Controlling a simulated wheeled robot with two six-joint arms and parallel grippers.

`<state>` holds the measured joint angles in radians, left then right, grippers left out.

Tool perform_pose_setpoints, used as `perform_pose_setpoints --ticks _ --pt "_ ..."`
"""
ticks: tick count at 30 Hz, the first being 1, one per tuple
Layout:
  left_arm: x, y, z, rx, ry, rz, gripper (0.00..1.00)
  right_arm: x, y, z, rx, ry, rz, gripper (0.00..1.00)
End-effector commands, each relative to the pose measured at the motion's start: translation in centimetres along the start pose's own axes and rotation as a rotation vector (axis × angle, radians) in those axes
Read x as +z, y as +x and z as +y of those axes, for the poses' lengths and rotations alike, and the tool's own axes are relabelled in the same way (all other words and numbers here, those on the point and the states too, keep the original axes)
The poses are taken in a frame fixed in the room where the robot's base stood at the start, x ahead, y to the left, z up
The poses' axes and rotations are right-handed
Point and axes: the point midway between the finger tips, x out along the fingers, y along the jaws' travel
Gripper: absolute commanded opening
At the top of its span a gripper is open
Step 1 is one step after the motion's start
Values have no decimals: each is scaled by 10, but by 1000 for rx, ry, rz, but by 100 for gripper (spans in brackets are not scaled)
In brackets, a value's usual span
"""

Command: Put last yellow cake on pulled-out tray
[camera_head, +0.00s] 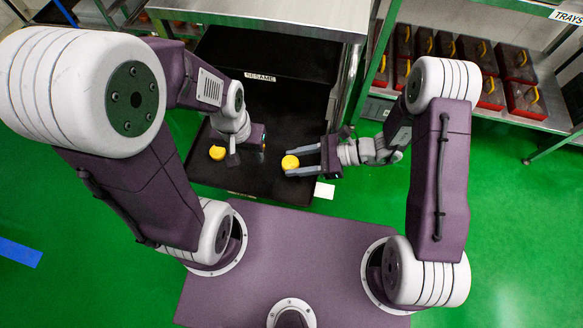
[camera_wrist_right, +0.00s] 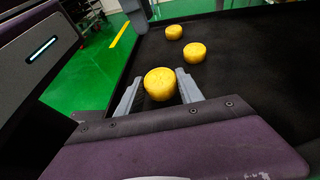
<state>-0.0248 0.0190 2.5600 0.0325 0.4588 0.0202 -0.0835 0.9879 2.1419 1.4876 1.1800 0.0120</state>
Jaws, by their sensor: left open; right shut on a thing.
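My right gripper (camera_head: 303,163) is shut on a round yellow cake (camera_head: 290,162). In the right wrist view the held cake (camera_wrist_right: 159,84) sits between the two grey fingers. In the head view it overlaps the right part of the black pulled-out tray (camera_head: 236,181); its height above the tray is hard to tell. In the right wrist view two more yellow cakes, (camera_wrist_right: 174,32) and (camera_wrist_right: 195,53), lie close together on the black tray (camera_wrist_right: 255,80). The head view shows only one tray cake (camera_head: 217,153). My left gripper (camera_head: 233,159) is open and empty beside it.
A grey metal rack (camera_head: 270,14) stands over the tray, with a "SESAME" label (camera_head: 261,77) at its rear. A white card (camera_head: 324,190) lies by the tray's right front corner. Shelves with red boxes (camera_head: 525,100) stand at right. Green floor is clear at left.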

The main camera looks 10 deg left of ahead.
Motion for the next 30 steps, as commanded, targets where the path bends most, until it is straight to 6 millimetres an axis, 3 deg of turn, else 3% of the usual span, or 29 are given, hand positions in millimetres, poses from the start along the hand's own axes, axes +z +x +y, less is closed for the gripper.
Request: perform_pose_setpoints --ticks 8,13,24,25,27,30 --pt "0 5 0 0 0 0 45 3 12 1 3 0 -1 4" --pt "3 30 -1 0 0 0 45 -30 25 0 0 2 -1 4" --pt "3 29 -1 0 0 0 45 -32 26 0 0 1 -1 4" --pt "3 28 0 0 0 0 45 -31 25 0 0 1 0 49" --pt "3 28 0 0 0 0 45 -31 25 0 0 1 0 66" --pt "3 28 0 0 0 0 45 -31 25 0 0 1 0 66"
